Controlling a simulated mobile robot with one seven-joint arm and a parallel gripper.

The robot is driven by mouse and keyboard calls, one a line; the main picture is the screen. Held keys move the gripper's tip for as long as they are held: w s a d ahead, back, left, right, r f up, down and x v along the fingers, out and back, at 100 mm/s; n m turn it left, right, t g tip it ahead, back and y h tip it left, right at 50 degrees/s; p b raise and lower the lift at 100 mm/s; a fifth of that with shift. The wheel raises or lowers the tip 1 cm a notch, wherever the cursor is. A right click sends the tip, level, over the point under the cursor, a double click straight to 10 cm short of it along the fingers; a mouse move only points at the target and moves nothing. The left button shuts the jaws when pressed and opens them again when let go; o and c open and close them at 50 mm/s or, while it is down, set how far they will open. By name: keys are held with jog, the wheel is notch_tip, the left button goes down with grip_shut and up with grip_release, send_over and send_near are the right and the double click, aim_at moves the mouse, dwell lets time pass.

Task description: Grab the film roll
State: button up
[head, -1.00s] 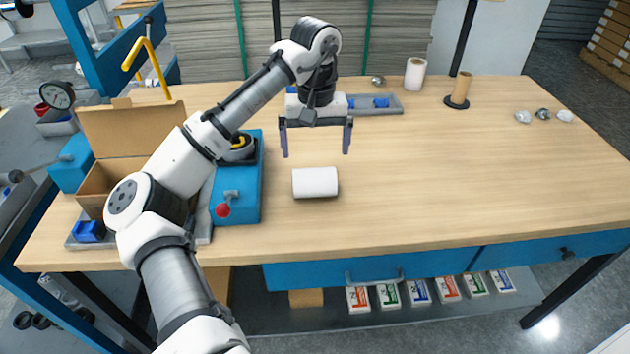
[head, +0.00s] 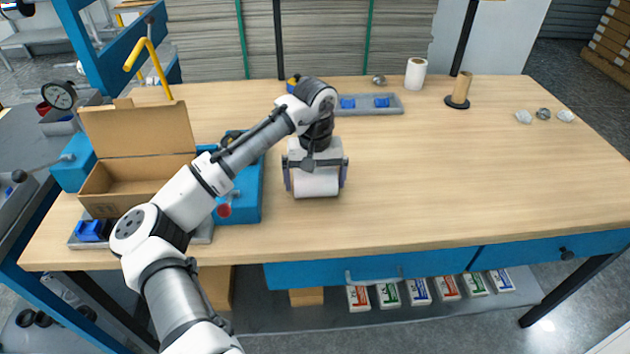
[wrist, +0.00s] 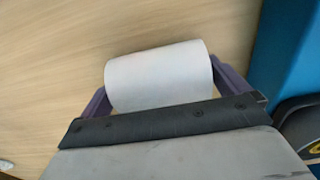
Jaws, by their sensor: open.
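The white film roll (head: 316,184) lies on its side on the wooden table, left of the table's middle. It also shows in the wrist view (wrist: 160,76), lying between my fingers. My gripper (head: 315,188) is lowered over the roll with one finger beyond each end. The jaws are open, and in the wrist view the fingers (wrist: 162,84) stand at or very close to the roll's ends. The gripper body hides the upper part of the roll in the head view.
A blue machine (head: 246,200) with a red knob stands just left of my gripper. An open cardboard box (head: 140,183) is further left. A grey tray (head: 392,106), a white roll (head: 415,75) and a brown core on a stand (head: 460,88) are at the back. The table's right side is mostly clear.

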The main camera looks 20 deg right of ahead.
jog(key=c, duration=0.8)
jog(key=shift+r, duration=0.1)
